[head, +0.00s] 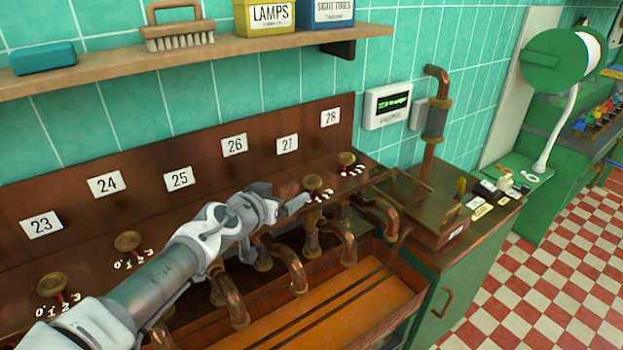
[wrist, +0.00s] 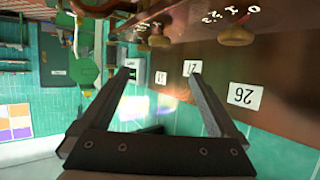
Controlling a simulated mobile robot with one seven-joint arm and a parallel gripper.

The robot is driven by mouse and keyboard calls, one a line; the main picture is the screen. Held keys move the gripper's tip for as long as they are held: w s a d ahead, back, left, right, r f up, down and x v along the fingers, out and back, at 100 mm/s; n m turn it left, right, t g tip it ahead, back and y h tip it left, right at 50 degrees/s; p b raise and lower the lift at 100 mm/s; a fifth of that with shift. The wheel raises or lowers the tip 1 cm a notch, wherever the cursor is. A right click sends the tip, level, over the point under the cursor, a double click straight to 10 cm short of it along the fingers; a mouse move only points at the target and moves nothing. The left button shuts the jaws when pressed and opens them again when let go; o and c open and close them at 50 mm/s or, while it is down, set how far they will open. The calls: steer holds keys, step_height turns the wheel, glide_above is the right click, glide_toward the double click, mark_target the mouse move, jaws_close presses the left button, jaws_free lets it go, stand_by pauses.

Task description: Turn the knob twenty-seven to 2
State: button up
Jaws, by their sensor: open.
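Knob twenty-seven (head: 312,183) is a brass knob below the white 27 plate (head: 287,143), with small white numerals in front of it. Its setting is too small to read. My gripper (head: 300,203) is open just left of the knob in the head view. No contact shows and nothing is held. In the wrist view my gripper (wrist: 160,74) shows two spread fingers with empty space between. The 27 plate (wrist: 192,68) appears upside down there, near one fingertip. A knob above it, likely knob twenty-seven (wrist: 158,41), lies beyond the fingertips.
Knob twenty-eight (head: 346,158) stands close by on the right. Knobs twenty-three (head: 52,284) and twenty-four (head: 127,241) are at the left; my arm hides the ones between. Copper pipes (head: 342,240) curve down in front. A wooden shelf (head: 110,59) runs above.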

mark_target(312, 180)
steer(key=p+x, duration=0.2)
steer(key=x, duration=1.4)
steer(key=shift+w+d+f, duration=0.15)
steer(key=shift+d+f, duration=0.05)
steer(key=shift+c, duration=0.2)
steer(key=c, duration=1.3)
